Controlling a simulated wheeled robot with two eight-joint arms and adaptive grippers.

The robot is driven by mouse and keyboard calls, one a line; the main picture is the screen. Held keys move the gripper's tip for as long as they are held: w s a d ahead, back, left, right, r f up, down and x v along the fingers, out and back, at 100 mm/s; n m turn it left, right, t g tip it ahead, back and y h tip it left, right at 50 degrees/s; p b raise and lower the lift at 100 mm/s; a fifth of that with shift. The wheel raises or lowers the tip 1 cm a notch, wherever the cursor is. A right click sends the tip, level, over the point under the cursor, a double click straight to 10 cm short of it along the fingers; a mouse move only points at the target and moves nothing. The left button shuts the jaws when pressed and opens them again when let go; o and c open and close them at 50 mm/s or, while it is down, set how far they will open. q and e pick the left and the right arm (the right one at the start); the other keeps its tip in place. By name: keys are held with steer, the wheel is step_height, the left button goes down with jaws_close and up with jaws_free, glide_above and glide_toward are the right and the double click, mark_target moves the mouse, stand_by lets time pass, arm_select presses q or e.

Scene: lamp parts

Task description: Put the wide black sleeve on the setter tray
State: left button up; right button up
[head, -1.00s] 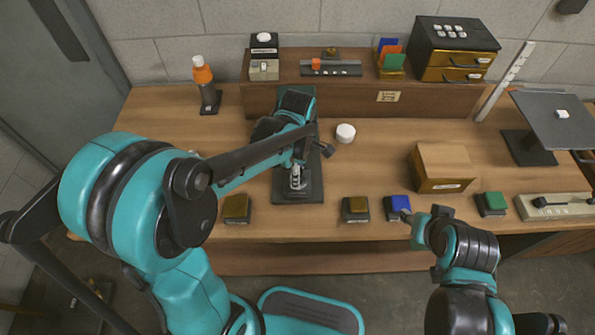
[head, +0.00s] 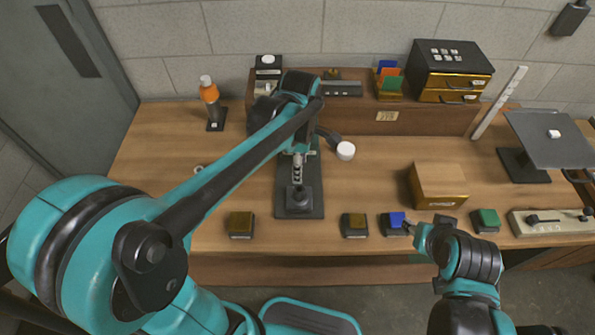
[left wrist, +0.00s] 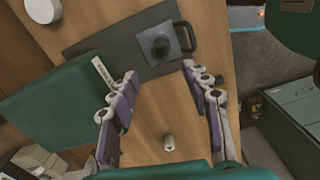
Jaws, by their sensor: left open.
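The wide black sleeve appears to be the dark round piece (head: 299,198) on a squarish base, standing on a dark flat tray (head: 283,160) that looks like the setter tray. In the left wrist view, the black round piece (left wrist: 161,46) stands upright on the dark grey tray (left wrist: 110,43), near its handle end. My left gripper (head: 299,166) is above the tray, just behind the piece. In the wrist view its fingers (left wrist: 150,70) are spread apart and empty, clear of the piece. My right gripper (head: 411,229) is by the blue-topped block; its fingers are too small to judge.
A white round piece (head: 346,151) sits right of the tray.

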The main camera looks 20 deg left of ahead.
arm_select(q)
steer(key=s+a+m+t, duration=0.2)
steer(key=s+m, duration=0.3)
steer(key=m, duration=0.4)
steer(key=s+a+r+m+t, duration=0.1)
steer(key=s+m+t, duration=0.4)
steer(key=m, duration=0.5)
steer(key=shift+s+a+r, duration=0.15)
steer(key=shift+a+r, duration=0.1)
steer(key=shift+a, duration=0.6)
